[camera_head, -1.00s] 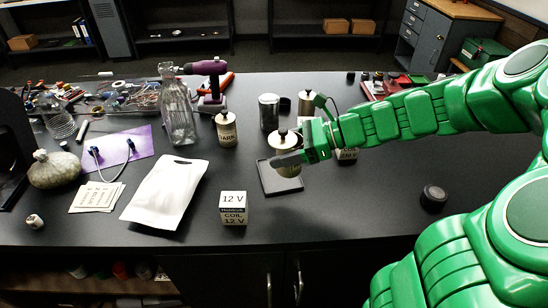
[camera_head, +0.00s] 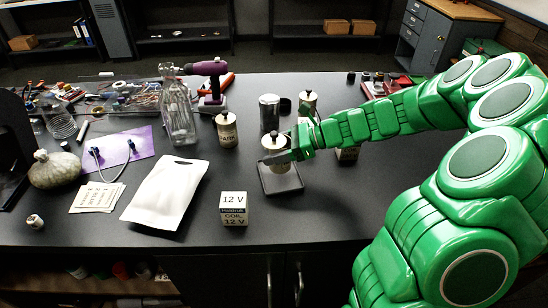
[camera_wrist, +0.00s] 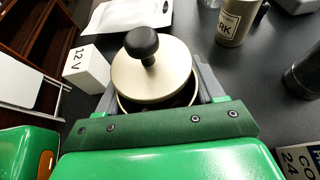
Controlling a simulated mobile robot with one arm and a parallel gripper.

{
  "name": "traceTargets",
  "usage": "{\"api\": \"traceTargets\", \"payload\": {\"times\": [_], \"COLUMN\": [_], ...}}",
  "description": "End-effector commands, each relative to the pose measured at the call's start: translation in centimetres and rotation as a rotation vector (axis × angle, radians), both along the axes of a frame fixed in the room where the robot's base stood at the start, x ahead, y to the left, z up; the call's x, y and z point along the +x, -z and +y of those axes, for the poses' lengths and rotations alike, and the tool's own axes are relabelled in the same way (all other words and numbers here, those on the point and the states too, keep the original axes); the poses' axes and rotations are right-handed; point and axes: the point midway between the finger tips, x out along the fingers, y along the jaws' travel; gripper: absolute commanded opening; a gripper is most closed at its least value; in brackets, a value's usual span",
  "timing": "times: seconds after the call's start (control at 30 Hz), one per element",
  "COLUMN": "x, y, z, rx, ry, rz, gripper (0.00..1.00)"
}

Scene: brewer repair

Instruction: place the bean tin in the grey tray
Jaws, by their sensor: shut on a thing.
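The bean tin (camera_head: 273,158), cream with a pale lid and a black knob, is over the grey tray (camera_head: 296,186) in the head view. I cannot tell whether its base touches the tray floor. My gripper (camera_head: 290,150) is shut on the tin from the right. In the wrist view the tin's lid (camera_wrist: 152,75) lies between the fingers of my gripper (camera_wrist: 155,92), and a dark gap shows under the lid's edge. The tin's label and base are hidden there.
A white box marked 12 V (camera_head: 234,208) stands front left of the tray, with a white pouch (camera_head: 166,195) beyond it. A DARK tin (camera_head: 227,130), a dark canister (camera_head: 269,112) and another pale tin (camera_head: 308,102) stand behind. The table in front of the tray is clear.

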Motion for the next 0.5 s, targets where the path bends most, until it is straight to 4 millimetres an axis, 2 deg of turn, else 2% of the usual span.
{"api": "traceTargets", "payload": {"times": [0.3, 0.5], "x": [0.3, 0.3], "y": [3.0, 3.4], "z": [0.1, 0.1], "rx": [0.002, 0.001], "ry": [-0.001, -0.001], "rz": [0.001, -0.001], "gripper": [0.3, 0.3]}}
